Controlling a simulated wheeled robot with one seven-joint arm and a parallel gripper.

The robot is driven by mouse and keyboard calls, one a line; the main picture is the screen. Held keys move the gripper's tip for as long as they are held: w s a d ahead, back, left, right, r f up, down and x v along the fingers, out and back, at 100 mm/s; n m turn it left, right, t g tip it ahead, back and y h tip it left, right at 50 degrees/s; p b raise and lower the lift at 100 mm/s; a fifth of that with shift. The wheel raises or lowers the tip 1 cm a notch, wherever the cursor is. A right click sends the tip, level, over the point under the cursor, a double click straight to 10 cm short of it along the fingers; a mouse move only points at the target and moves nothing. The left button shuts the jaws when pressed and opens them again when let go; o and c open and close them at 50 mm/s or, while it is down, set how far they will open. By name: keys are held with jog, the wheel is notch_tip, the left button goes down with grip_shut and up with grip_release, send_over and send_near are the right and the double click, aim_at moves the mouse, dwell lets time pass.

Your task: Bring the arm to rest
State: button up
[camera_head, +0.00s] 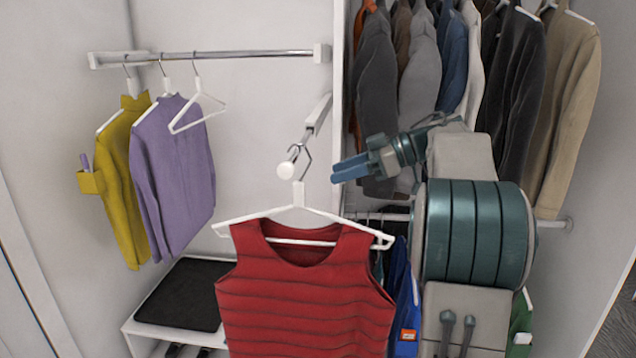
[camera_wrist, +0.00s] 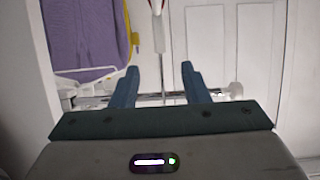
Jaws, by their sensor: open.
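My gripper (camera_head: 338,172) has blue fingers pointing left. It is open with nothing between its fingers, just right of the short white rod (camera_head: 318,112) and above the right shoulder of a red striped sleeveless top (camera_head: 305,300). The top hangs on a white hanger (camera_head: 298,195), whose metal hook is at the rod's round end. In the wrist view, my two fingers (camera_wrist: 158,80) are spread apart. A white hanger neck (camera_wrist: 158,35) shows beyond the gap between them. I cannot tell the exact distance from the fingers to the hook.
A metal rail (camera_head: 240,54) at left holds a yellow garment (camera_head: 122,180), a purple sweater (camera_head: 175,170) and an empty hanger (camera_head: 198,110). Several jackets (camera_head: 420,70) hang close behind my arm at right. A shelf with a black mat (camera_head: 185,293) is low at left.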

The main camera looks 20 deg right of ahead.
jog(key=w+r+m+t+h, duration=0.4)
jog(key=r+m+t+h, duration=0.15)
jog(key=r+t, duration=0.7)
jog(key=s+f+m+g+h, duration=0.2)
jog(key=s+f+m+h, duration=0.35)
jog(key=f, duration=0.35)
jog(key=s+f+m+g+h, duration=0.3)
jog(key=s+f+m+h, duration=0.15)
jog(key=s+f, duration=0.35)
jog(key=s+a+f+n+g+y, duration=0.1)
jog(key=s+a+f+g, duration=0.3)
jog(key=s+f, duration=0.4)
jog(key=s+a+f+n+g+y, duration=0.1)
jog(key=s+a+f+g, duration=0.3)
jog(key=s+f, duration=0.5)
jog(key=shift+s+a+f+g+y, duration=0.15)
jog(key=shift+s+a+g+y, duration=0.2)
jog(key=shift+s+a+y, duration=0.15)
jog(key=shift+d, duration=0.1)
